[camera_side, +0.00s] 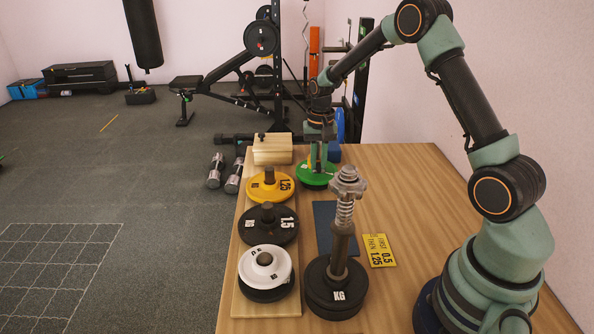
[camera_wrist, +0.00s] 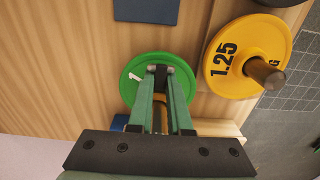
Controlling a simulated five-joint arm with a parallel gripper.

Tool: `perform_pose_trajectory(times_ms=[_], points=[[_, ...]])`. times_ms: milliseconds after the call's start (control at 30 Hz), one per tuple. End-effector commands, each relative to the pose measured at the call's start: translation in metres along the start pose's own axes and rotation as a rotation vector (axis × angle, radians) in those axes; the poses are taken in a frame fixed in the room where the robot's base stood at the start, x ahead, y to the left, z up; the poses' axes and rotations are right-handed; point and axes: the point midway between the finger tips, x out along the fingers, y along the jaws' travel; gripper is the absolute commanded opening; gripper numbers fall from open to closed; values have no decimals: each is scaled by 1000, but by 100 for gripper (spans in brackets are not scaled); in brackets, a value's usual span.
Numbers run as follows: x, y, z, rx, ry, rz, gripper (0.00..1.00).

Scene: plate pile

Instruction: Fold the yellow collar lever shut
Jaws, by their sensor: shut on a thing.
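I make out no yellow collar lever in either view. A silver star-shaped collar (camera_side: 347,184) tops an upright rod with a spring (camera_side: 345,212), standing on dark plates (camera_side: 336,288). My gripper (camera_side: 318,168) is at the far end of the table, away from that rod. It points down at a green plate (camera_side: 304,179) and is shut at its middle. In the wrist view my fingers (camera_wrist: 160,75) meet around a dark part at the centre of the green plate (camera_wrist: 131,80). A tan-brown piece (camera_wrist: 160,115) shows between the fingers. Whether the plate is lifted, I cannot tell.
A wooden board (camera_side: 243,293) at left holds a yellow 1.25 plate (camera_side: 257,191), a black 1.5 plate (camera_side: 285,224) and a white 0.5 plate (camera_side: 253,271) over a dark one. A yellow card (camera_side: 379,251) lies right of the rod. The table's right side is clear.

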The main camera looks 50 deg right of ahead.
Motion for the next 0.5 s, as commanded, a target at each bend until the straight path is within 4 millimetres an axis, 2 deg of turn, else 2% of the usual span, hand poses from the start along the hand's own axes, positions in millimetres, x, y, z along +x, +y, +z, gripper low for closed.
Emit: perform_pose_trajectory(times_ms=[500], points=[[2,1,-4,0,-3,2,0]])
